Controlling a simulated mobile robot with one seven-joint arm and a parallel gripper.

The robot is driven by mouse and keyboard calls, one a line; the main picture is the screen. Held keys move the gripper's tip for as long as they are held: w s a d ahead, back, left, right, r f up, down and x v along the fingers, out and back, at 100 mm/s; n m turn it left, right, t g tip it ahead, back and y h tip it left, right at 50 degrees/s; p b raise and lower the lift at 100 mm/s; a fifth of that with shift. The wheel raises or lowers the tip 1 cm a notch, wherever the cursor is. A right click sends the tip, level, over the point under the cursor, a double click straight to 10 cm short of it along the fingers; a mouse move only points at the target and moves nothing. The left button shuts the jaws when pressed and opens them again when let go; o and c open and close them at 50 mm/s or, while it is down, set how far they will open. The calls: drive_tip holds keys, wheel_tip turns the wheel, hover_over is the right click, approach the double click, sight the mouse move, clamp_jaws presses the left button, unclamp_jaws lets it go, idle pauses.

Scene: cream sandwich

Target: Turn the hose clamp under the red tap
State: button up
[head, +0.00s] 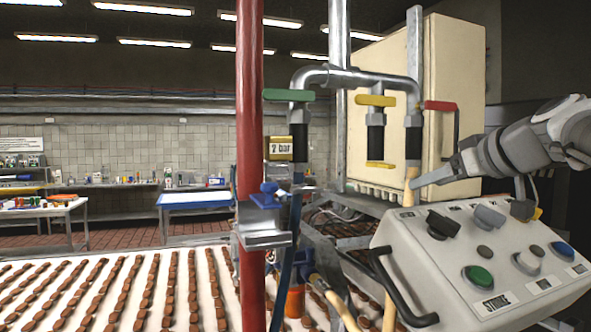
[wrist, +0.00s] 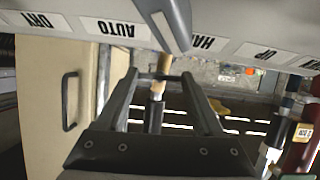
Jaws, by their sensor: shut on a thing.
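My gripper (head: 413,181) reaches in from the right at the hose's top end, just under the sleeve. In the wrist view its two fingers (wrist: 160,78) close from both sides on the pale hose end. The clamp band is small and mostly hidden by the fingertips.
A control box (head: 485,262) with knobs, buttons and a black handle (head: 398,290) stands close below my arm. A green tap (head: 288,95) and a yellow tap (head: 376,100) are to the left. A red post (head: 249,120) and a conveyor (head: 120,318) with brown bars lie further left.

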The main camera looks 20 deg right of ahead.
drive_tip(key=shift+m, duration=0.3)
drive_tip(key=o, duration=1.4)
drive_tip(key=shift+s, duration=0.1)
drive_tip(key=v, duration=1.7)
drive_tip(key=shift+s+d+r+b, duration=0.1)
drive_tip(key=shift+d+r+b, duration=0.1)
drive_tip(key=shift+d+b, duration=0.1)
